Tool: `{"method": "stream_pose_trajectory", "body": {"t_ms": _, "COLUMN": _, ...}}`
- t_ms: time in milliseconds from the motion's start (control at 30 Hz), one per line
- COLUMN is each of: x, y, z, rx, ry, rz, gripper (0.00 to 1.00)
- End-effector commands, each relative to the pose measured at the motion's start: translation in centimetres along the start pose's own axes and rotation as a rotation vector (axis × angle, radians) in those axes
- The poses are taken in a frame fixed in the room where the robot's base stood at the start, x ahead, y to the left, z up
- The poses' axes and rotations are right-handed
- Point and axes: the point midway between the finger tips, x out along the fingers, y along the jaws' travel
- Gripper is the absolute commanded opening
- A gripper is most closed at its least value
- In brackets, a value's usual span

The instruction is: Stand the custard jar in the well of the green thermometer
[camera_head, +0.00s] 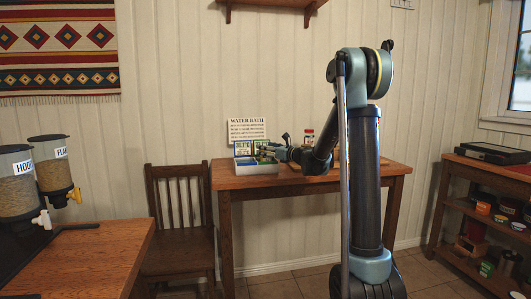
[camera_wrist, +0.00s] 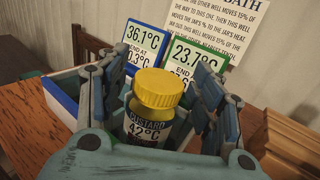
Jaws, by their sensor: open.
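The custard jar (camera_wrist: 152,110), with a yellow lid and a label reading 42°C, stands roughly upright between the spread fingers of my gripper (camera_wrist: 155,100) in the wrist view. The fingers flank it with gaps. Its base is hidden, so I cannot tell whether it rests in a well. Behind it, the green-framed thermometer (camera_wrist: 194,60) reads 23.7°C, to the right of the blue-framed thermometer (camera_wrist: 144,42) reading 36.1°C. The white water bath (camera_head: 256,169) sits on the table's left end in the head view, with my gripper (camera_head: 272,153) over its right side. The wells are mostly hidden.
A WATER BATH sign (camera_head: 248,130) stands behind the bath. A wooden block or board edge (camera_wrist: 290,140) lies at right in the wrist view. A chair (camera_head: 181,215) stands left of the table (camera_head: 365,169).

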Motion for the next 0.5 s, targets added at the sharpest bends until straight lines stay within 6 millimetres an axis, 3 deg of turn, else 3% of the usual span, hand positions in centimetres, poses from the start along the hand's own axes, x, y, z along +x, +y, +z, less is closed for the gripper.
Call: {"method": "stream_pose_trajectory", "body": {"t_ms": 500, "x": -9.2, "y": -0.1, "z": 0.0, "rx": 0.000, "ry": 0.000, "rz": -0.003, "gripper": 0.60}}
